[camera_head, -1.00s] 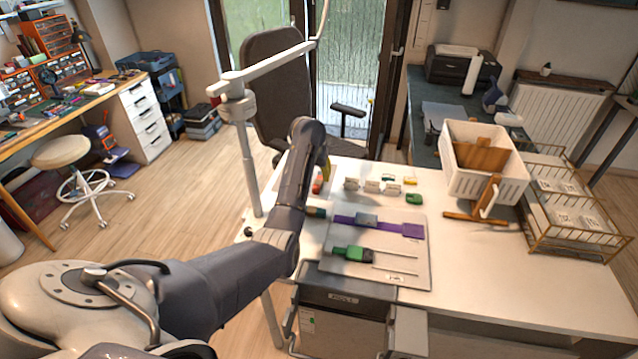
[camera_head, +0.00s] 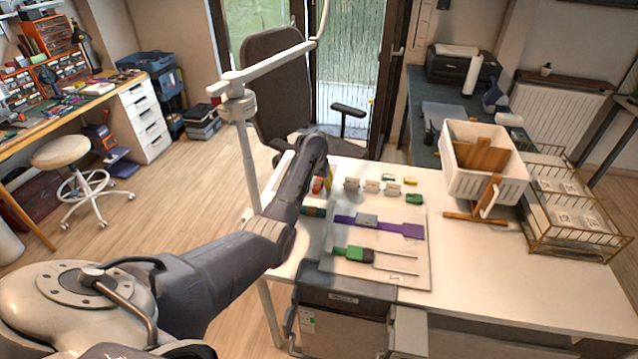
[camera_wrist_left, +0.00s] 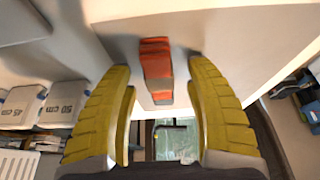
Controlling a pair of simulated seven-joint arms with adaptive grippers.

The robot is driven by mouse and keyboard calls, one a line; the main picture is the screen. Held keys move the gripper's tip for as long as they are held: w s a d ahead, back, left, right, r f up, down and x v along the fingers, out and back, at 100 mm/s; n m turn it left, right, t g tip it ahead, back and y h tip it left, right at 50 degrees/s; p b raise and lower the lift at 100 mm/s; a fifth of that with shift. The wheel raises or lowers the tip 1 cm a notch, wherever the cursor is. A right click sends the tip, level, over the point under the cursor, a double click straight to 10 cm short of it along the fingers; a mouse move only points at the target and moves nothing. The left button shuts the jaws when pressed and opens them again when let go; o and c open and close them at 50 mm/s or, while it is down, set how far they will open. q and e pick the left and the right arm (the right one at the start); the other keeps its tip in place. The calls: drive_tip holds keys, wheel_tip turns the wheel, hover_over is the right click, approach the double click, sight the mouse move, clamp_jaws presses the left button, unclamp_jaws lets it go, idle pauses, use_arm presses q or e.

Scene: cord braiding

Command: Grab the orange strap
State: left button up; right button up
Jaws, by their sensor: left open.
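The orange strap (camera_wrist_left: 157,68) shows in the left wrist view as a small folded bundle with a grey band near its lower end. It lies on the white table. In the head view it is a small orange patch (camera_head: 317,186) at the table's left side, partly hidden by my left arm. My left gripper (camera_wrist_left: 158,75) has yellow ribbed fingers, spread open on either side of the strap with clear gaps to it. In the head view only a bit of yellow finger (camera_head: 328,180) shows beside the strap. My right gripper is not in view.
A pale board (camera_head: 408,275) holds a purple strap (camera_head: 411,230) and a green piece (camera_head: 352,254) with two prongs. White labelled blocks (camera_head: 371,187) and a green piece (camera_head: 414,199) lie behind it. A white crate (camera_head: 487,170) and wire basket (camera_head: 575,235) stand right. The right front tabletop is clear.

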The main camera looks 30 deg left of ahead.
use_arm(q)
drive_tip(key=shift+f, duration=0.1)
drive_tip(key=shift+c, duration=0.2)
clamp_jaws()
drive_tip(key=shift+r, duration=0.2)
